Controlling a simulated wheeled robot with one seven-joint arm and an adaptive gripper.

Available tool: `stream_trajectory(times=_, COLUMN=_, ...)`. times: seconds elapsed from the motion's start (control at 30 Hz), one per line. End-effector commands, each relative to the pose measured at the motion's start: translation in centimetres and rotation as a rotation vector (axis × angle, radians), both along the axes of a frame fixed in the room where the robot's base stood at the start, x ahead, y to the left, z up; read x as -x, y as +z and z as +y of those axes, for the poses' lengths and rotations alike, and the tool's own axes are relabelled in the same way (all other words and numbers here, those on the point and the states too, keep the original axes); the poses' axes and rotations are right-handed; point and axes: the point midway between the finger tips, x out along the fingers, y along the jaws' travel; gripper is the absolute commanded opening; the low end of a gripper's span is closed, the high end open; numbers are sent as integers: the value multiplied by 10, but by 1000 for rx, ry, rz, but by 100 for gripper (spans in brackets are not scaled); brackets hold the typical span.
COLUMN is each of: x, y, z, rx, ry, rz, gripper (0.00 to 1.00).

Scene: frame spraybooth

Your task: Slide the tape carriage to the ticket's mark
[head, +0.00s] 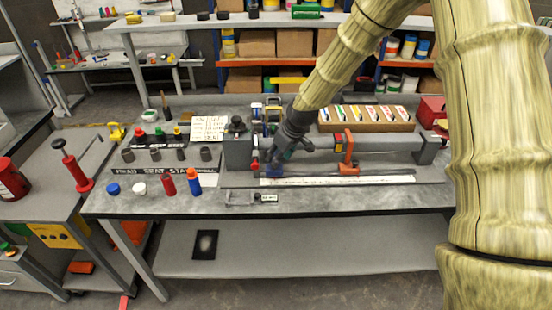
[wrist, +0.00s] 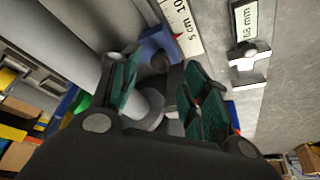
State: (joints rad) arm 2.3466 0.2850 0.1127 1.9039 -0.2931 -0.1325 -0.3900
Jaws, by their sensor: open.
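The blue tape carriage (head: 273,169) sits at the left end of the white scale (head: 340,180) along the front of the grey fixture. In the wrist view the blue carriage (wrist: 157,44) lies just beyond my fingertips, beside the printed "5 cm 10" scale (wrist: 183,28). My gripper (head: 277,160) points down over the carriage; in the wrist view it (wrist: 160,78) is open, its green-padded fingers on either side of a grey rounded part. I cannot tell whether they touch it. The ticket (wrist: 246,20) reads 68 mm; it also shows in the head view (head: 268,198).
A small metal holder (wrist: 249,66) stands by the ticket. Bottles and caps, including an orange-blue bottle (head: 194,183), stand on the left of the bench.

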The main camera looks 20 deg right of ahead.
Motion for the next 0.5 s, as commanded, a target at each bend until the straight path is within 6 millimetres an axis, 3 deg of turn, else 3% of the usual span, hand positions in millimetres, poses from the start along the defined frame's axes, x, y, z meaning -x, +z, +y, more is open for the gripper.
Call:
stream_trajectory(times=0.3, x=-9, y=-25, z=6, rx=0, ry=1, rz=1, gripper=46)
stream_trajectory(times=0.5, x=-12, y=-31, z=7, rx=0, ry=1, rz=0, gripper=46)
